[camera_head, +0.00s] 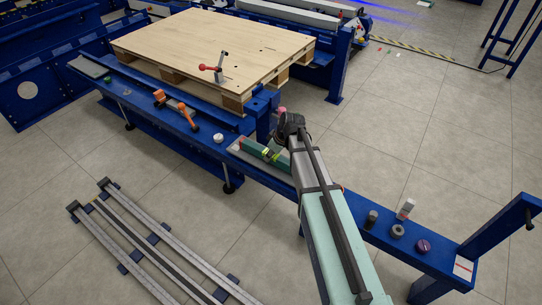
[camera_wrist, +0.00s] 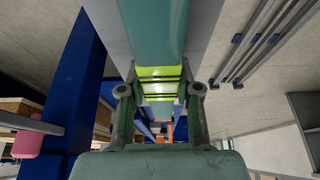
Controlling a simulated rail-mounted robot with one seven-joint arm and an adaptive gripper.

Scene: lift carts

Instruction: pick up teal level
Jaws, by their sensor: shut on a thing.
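The teal level (camera_head: 254,147) is a long bar with a bright yellow-green section. In the head view it lies along the blue bench at the pale grey tray or mat, and its right part is hidden by my arm. In the wrist view the level (camera_wrist: 152,30) runs away between the two fingers of my gripper (camera_wrist: 160,92), with the yellow-green band near the fingertips. My gripper is shut on the level. Its fingertips are hidden behind my arm in the head view. I cannot tell whether the level is clear of the surface.
A wooden pallet (camera_head: 205,45) with a red-knobbed lever (camera_head: 217,67) stands behind. Orange-handled clamps (camera_head: 188,115) and a white round item (camera_head: 217,138) lie left on the bench. A purple disc (camera_head: 423,246) and small cylinders stand right. Rails (camera_head: 150,240) lie on the floor.

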